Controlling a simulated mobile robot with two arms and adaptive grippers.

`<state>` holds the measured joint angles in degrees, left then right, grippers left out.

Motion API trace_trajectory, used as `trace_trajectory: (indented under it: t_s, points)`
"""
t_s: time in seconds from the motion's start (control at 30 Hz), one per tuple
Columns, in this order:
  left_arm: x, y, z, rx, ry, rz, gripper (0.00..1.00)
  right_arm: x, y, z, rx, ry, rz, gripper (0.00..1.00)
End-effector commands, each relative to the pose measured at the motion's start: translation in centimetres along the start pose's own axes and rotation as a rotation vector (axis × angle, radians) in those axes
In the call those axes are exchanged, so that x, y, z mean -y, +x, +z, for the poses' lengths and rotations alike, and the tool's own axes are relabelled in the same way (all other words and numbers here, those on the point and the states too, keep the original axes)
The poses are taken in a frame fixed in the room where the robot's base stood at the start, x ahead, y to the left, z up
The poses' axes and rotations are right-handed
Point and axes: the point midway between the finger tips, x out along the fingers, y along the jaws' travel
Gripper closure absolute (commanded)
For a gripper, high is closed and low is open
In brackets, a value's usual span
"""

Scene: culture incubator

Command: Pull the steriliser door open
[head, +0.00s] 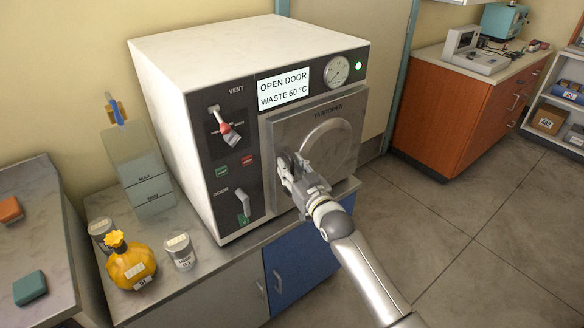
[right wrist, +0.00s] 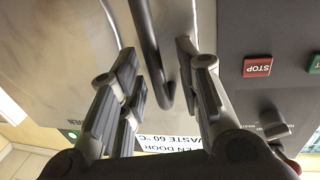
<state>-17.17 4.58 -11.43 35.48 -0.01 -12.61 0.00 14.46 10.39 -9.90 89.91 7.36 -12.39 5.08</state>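The steriliser (head: 255,45) is a white box on the counter with a dark front panel. Its square grey door (head: 352,112) has a round boss and looks closed. The display (head: 284,88) reads "OPEN DOOR WASTE 60 °C". My right gripper (head: 288,168) is at the door's left side and hides the handle there in the head view. In the right wrist view, which is upside down, the dark bar handle (right wrist: 149,50) lies between the two spread fingers, with gaps visible on both sides. My left gripper is out of view.
A vent lever with a red tip (head: 228,132) and a door lever (head: 243,202) are on the panel left of the door. The floor right is clear.

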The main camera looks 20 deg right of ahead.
Motion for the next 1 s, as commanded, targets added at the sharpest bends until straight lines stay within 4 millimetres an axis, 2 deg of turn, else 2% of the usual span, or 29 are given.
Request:
trace_trajectory:
  t_s: [0.13, 0.4, 0.77, 1.0]
  points:
    - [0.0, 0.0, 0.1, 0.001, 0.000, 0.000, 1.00, 0.0, 0.0, 0.0, 0.000, 0.000, 0.000, 0.68]
    - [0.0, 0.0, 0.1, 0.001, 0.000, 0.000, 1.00, 0.0, 0.0, 0.0, 0.000, 0.000, 0.000, 1.00]
    - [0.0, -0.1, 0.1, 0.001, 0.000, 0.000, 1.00, 0.0, -0.1, -0.1, -0.001, 0.000, -0.002, 1.00]
    - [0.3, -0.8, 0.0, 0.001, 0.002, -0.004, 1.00, 0.0, -1.3, -0.2, 0.000, -0.002, -0.034, 1.00]
